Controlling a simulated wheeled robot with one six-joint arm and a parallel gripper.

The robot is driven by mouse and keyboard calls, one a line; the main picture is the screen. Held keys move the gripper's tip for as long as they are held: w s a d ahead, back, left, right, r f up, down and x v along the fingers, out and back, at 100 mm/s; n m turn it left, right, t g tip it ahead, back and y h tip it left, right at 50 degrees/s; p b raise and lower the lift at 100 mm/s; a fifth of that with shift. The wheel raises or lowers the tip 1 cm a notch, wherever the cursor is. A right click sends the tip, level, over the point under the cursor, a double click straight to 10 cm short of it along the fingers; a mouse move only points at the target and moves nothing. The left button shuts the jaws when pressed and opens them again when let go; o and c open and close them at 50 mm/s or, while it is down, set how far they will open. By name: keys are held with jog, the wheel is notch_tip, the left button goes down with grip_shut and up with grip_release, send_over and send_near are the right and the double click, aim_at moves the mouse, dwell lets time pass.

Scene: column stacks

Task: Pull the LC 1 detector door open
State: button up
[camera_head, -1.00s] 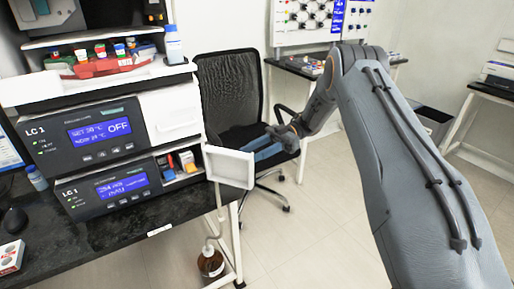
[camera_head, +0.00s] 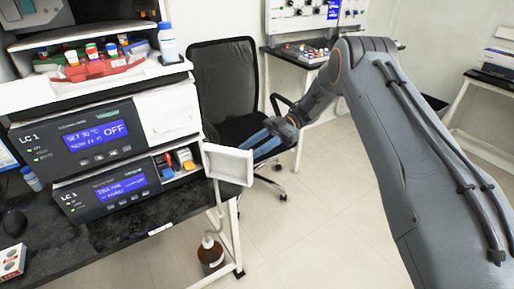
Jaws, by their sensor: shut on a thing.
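The LC 1 detector is the lower unit of the stack, with a lit blue display (camera_head: 122,187). Its white door (camera_head: 228,164) stands swung out to the right, showing its pale inner side and raised rim. The compartment (camera_head: 175,163) behind it is open, with small orange, white and blue parts inside. My gripper (camera_head: 254,148) reaches in from the right with its blue fingers at the door's far edge. It is shut on the door; the fingertips are partly hidden behind the panel.
The upper LC 1 unit (camera_head: 95,134) reads OFF, and its white front (camera_head: 167,112) is closed. A tray of vials (camera_head: 95,62) and a bottle (camera_head: 168,42) stand on top. A black chair (camera_head: 222,85) is behind the door. A brown bottle (camera_head: 210,252) stands on the floor below.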

notch_tip(320, 180, up, 9)
jog(key=n+g+y, duration=0.1)
jog(key=g, duration=0.1)
jog(key=shift+a+f, duration=0.2)
jog(key=shift+a, duration=0.1)
notch_tip(320, 180, down, 8)
jog(key=w+t+h+b, duration=0.1)
jog(key=t+b, duration=0.1)
jog(key=shift+w+d+r+m+b, duration=0.2)
jog(key=shift+w+m+b, duration=0.1)
jog(key=shift+m+b, duration=0.1)
jog(key=o, duration=0.4)
jog(key=shift+w+d+f+b, duration=0.1)
jog(key=shift+w+d+b, duration=0.1)
jog(key=shift+w+b, duration=0.75)
jog(key=shift+c, duration=0.2)
jog(key=shift+w+b, duration=0.15)
jog(key=shift+b, duration=0.2)
jog(key=c, duration=0.4)
jog(key=shift+o, duration=0.2)
jog(key=shift+w+f+b, duration=0.2)
jog(key=shift+w+b, duration=2.2)
jog(key=shift+b, duration=1.4)
